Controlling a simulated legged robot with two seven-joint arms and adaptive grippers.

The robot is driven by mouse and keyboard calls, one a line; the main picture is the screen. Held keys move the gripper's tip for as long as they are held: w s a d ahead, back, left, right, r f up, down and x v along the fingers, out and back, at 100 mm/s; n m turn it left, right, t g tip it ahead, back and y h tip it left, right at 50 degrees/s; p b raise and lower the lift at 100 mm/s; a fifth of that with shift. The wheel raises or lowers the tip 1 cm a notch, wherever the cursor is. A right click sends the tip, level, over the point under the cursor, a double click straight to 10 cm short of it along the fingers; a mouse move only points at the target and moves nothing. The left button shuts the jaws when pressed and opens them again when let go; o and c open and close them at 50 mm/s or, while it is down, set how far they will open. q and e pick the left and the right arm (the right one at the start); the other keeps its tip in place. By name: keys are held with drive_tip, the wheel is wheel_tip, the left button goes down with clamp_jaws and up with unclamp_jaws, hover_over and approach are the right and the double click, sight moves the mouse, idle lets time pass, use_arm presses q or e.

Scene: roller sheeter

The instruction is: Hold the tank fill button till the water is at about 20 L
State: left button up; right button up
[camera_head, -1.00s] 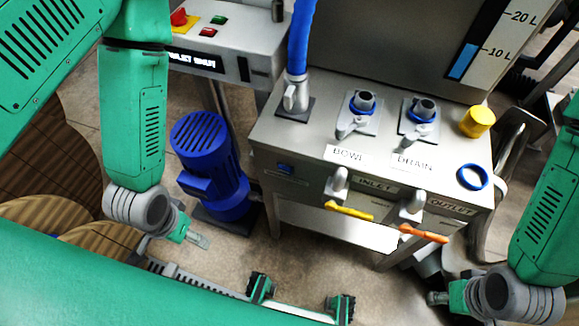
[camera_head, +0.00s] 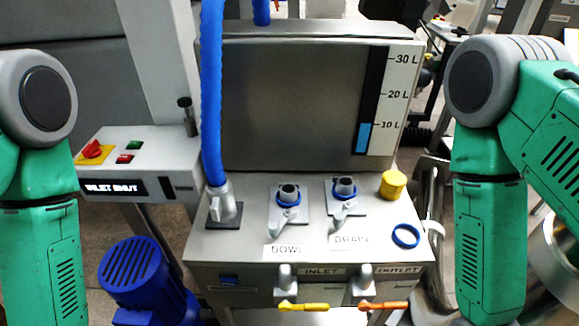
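The tank (camera_head: 290,100) stands at the back with a level gauge (camera_head: 372,90) at its right side. The blue water column (camera_head: 363,138) reaches about the 10 L mark; the 20 L mark (camera_head: 397,94) is above it. A small blue button (camera_head: 229,279) is on the cabinet front at left. A green button (camera_head: 134,146) and a red button (camera_head: 124,159) are on the control box; I cannot tell from labels which one is the tank fill button. The display (camera_head: 115,188) appears to read "INLET SHUT". Both my grippers are below the picture; only my arms show.
The yellow inlet handle (camera_head: 303,307) and orange outlet handle (camera_head: 384,305) lie crosswise below the cabinet front. A blue hose (camera_head: 212,100) rises at left.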

use_arm(q)
drive_tip(key=shift+c, duration=0.4)
clamp_jaws()
idle(1.0)
